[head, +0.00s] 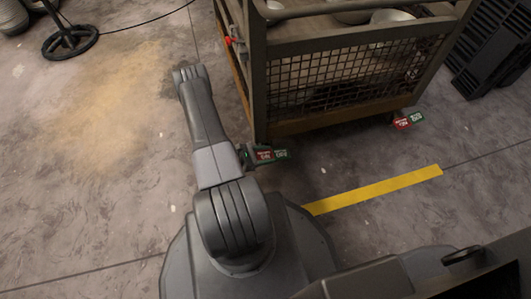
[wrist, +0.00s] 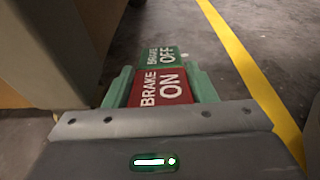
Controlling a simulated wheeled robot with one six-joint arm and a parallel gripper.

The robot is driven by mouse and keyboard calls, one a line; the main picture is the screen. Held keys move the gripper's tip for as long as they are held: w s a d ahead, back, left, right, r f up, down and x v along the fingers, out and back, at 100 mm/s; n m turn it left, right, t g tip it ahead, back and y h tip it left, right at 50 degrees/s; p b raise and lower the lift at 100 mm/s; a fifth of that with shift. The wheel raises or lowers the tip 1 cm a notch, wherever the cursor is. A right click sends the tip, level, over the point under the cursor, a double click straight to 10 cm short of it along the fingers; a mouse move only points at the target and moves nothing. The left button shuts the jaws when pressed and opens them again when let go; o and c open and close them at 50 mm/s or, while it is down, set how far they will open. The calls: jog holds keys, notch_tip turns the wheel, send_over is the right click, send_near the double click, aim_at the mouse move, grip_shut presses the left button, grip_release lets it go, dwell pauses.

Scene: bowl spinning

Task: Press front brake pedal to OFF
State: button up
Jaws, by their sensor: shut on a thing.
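The brake pedal (head: 265,155) sticks out low at the cart's near corner in the head view. It has a red half marked BRAKE ON and a green half marked BRAKE OFF. In the wrist view the red half (wrist: 160,90) lies between the green fingers of my gripper (wrist: 161,92), and the green half (wrist: 160,56) shows beyond. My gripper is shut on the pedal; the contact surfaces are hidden. A second red and green pedal (head: 408,120) is at the cart's right corner, apart from my gripper.
The mesh-sided cart (head: 300,128) holds bowls (head: 391,16) and stands close to my arm. A yellow floor stripe (head: 375,190) runs to the right of the pedal. Black crates (head: 490,50) stand at the far right. Open floor (head: 90,170) lies to the left.

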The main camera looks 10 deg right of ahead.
jog(key=o, duration=1.4)
jog(key=shift+a, duration=0.1)
jog(key=p+v, duration=0.3)
jog(key=v, duration=1)
jog(key=shift+a+r, duration=0.1)
jog(key=shift+a, duration=0.2)
jog(key=b+x, duration=0.3)
jog(key=x, duration=1)
jog(key=shift+d, duration=0.4)
